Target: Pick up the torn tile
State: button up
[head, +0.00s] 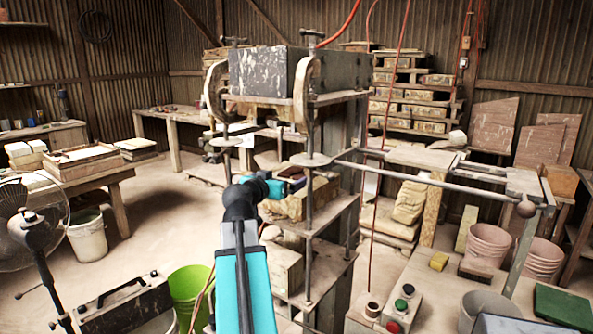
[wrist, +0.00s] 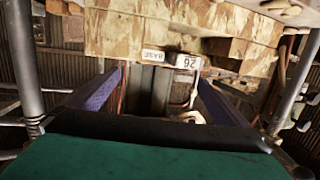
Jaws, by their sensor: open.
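I cannot pick out a torn tile for certain in either view. In the head view my gripper (head: 292,186) reaches into the press frame (head: 309,190), just above a tan, blotchy block (head: 290,208) on its shelf. In the wrist view the two blue-purple fingers of my gripper (wrist: 158,76) stand apart with nothing clearly held between them. A mottled tan block (wrist: 150,32) fills the top of that view, beyond the fingertips. A pale thing (wrist: 188,117) shows between the fingers, too small to name.
Steel posts (wrist: 24,60) of the press stand close on both sides of my gripper. A heavy grey block (head: 265,72) sits on top of the press. A control box with buttons (head: 398,308) stands at front right, and a green bucket (head: 190,290) is at lower left.

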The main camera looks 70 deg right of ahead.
aim_at(294, 175)
jog(key=shift+s+d+f, duration=0.1)
jog(key=shift+d+f, duration=0.05)
jog(key=shift+d, duration=0.6)
jog(key=shift+d+f, duration=0.1)
jog(key=shift+d, duration=0.65)
jog(key=shift+d+p, duration=0.1)
jog(key=shift+p, duration=0.2)
jog(key=shift+d+f+p, duration=0.15)
jog(key=shift+d+p, duration=0.7)
jog(key=shift+d, duration=0.6)
jog(key=shift+s+d+f, duration=0.1)
jog(key=shift+d+f, duration=0.1)
jog(key=shift+d, duration=0.25)
jog(key=shift+s+d+f, duration=0.1)
jog(key=shift+d+f, duration=0.05)
jog(key=shift+d, duration=0.3)
jog(key=shift+f, duration=0.1)
